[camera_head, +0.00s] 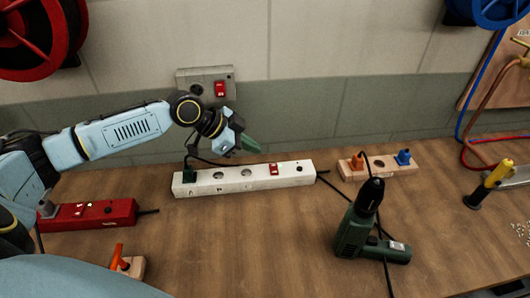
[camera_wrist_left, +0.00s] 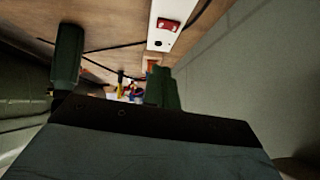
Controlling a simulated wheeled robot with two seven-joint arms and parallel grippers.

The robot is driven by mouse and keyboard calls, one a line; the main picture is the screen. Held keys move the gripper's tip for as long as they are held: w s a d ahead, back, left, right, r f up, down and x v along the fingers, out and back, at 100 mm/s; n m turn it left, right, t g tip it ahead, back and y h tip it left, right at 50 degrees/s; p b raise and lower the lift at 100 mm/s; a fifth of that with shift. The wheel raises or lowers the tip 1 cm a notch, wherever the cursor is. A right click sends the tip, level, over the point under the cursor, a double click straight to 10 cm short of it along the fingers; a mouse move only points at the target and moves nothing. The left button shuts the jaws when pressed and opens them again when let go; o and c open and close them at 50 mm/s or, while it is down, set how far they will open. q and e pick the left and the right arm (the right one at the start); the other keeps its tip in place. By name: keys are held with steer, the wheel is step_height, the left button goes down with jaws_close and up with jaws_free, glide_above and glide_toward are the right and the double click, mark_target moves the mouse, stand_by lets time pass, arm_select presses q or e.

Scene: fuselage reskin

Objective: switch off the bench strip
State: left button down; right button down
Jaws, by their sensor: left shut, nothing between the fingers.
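The long white power strip (camera_head: 258,180), which I take as the bench strip, lies along the back of the bench. It has a red rocker switch (camera_head: 274,169) right of its middle and a small dark round part near its right end. A dark plug (camera_head: 190,175) sits at its left end. In the left wrist view the red rocker (camera_wrist_left: 168,25) shows at the top. I cannot tell which way it is set. My left gripper (camera_head: 250,145) is shut and empty, above and behind the strip, left of the rocker. My right gripper is out of view.
A red strip (camera_head: 90,214) lies at left and a wooden strip (camera_head: 383,170) with orange and blue plugs at right. A green drill (camera_head: 362,228) stands front right. A wall socket plate (camera_head: 207,84) has its own red switch. Bench between is clear.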

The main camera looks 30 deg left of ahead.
arm_select(q)
steer(key=v, duration=0.3)
steer(key=shift+s+r, duration=0.1)
steer(key=shift+r, duration=0.1)
